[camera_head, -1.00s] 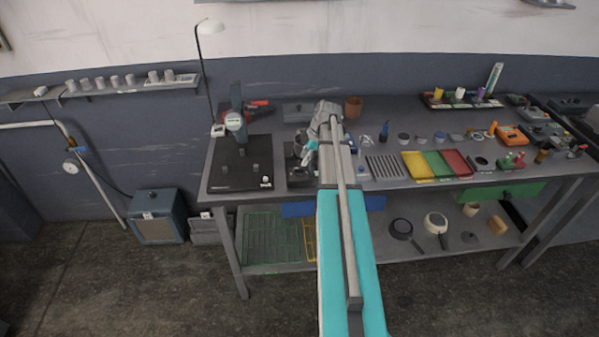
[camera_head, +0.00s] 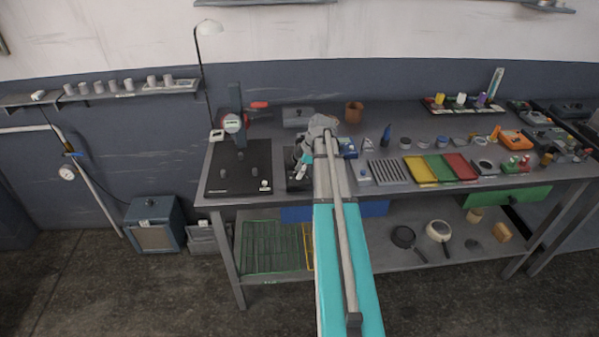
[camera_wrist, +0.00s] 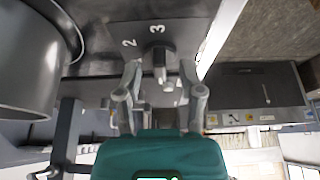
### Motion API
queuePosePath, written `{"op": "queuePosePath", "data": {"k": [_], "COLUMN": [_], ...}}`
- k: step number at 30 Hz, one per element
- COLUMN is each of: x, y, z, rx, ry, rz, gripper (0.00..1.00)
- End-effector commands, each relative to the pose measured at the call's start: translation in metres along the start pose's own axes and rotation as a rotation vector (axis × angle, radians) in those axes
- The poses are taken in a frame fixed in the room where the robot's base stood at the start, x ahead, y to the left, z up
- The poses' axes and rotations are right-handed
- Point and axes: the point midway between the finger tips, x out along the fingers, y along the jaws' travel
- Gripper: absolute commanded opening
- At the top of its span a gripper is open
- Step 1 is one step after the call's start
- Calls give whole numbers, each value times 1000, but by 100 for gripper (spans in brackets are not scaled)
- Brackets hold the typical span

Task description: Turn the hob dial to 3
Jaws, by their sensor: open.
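In the wrist view the hob dial (camera_wrist: 160,57) is a small dark knob on the hob's grey front face, with a white 3 and a white 2 printed beside it. The dial's pointer is not clear enough to read its setting. My gripper (camera_wrist: 160,72) is open, with one fingertip on each side of the dial. I cannot tell whether either finger touches it. In the head view my gripper (camera_head: 303,168) is at the dark hob (camera_head: 297,184) near the bench's front edge. My arm hides much of the hob there, and the dial cannot be made out.
A large grey pan (camera_wrist: 30,70) stands close on the left in the wrist view. In the head view a black base plate with a stand (camera_head: 238,175) is left of the hob. A slotted grey rack (camera_head: 388,172) and coloured trays (camera_head: 436,168) are to the right.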

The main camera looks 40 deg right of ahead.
Motion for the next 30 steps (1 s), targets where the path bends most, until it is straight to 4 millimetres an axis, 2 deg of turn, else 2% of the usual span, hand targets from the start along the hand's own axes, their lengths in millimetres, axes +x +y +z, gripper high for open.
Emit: {"op": "queuePosePath", "data": {"k": [2,3,9,11,23,30], "x": [0,0,0,0,0,0], "y": [0,0,0,0,0,-1], "z": [0,0,0,0,0,0], "rx": [0,0,0,0,11,76], "ry": [0,0,0,0,0,0], "rz": [0,0,0,0,5,31], "gripper": [50,46,9,0,0,0]}}
